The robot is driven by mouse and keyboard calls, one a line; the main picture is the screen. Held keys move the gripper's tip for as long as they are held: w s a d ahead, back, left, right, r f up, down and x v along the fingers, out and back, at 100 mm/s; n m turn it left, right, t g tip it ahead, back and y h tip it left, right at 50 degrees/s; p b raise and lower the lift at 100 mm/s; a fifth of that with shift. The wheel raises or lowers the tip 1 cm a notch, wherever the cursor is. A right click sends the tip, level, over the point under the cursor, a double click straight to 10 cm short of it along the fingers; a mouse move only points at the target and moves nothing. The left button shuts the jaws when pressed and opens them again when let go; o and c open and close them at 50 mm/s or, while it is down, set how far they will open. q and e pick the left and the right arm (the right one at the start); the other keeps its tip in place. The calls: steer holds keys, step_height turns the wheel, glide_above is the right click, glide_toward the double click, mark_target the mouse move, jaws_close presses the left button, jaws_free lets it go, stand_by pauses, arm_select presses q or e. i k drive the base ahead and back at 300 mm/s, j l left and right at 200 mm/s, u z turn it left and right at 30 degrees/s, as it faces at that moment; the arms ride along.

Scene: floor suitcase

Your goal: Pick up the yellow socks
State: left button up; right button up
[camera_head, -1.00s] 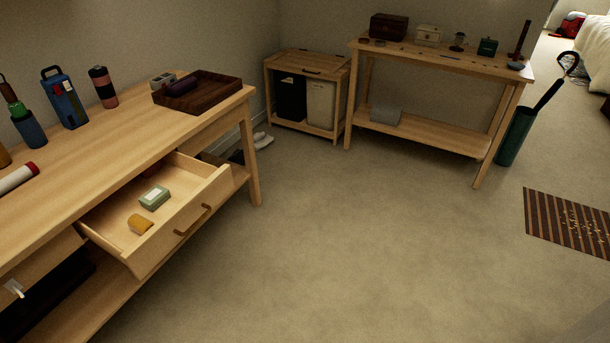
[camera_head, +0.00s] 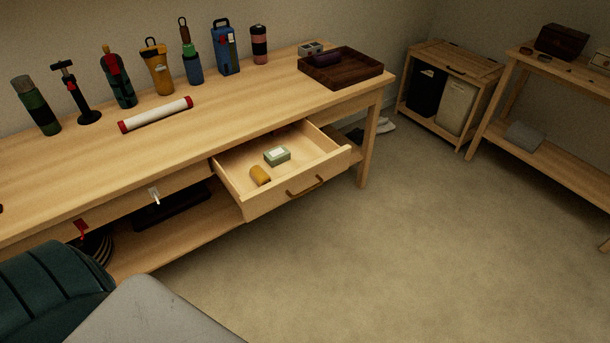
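A small rolled yellow bundle (camera_head: 260,175), which looks like the yellow socks, lies in the open drawer (camera_head: 319,166) of the long wooden table. It is near the drawer's front left part. A small green box (camera_head: 277,156) with a pale label lies just behind it in the same drawer. Neither of my grippers shows in the head view, so I cannot tell their state.
The long table (camera_head: 130,165) carries several bottles, a white tube with red ends (camera_head: 156,115) and a dark wooden tray (camera_head: 341,70). A dark green ribbed object (camera_head: 50,295) and a grey surface (camera_head: 150,315) fill the near left corner. Floor right of the drawer is clear.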

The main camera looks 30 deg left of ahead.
mark_target(257, 173)
steer(key=u, duration=1.25)
steer(key=i+l, duration=0.15)
steer(key=l, duration=0.2)
steer(key=i+l+u, duration=0.1)
steer(key=l, duration=0.25)
steer(key=i+l+u, duration=0.1)
steer(key=i+l, duration=0.15)
steer(key=l, duration=0.15)
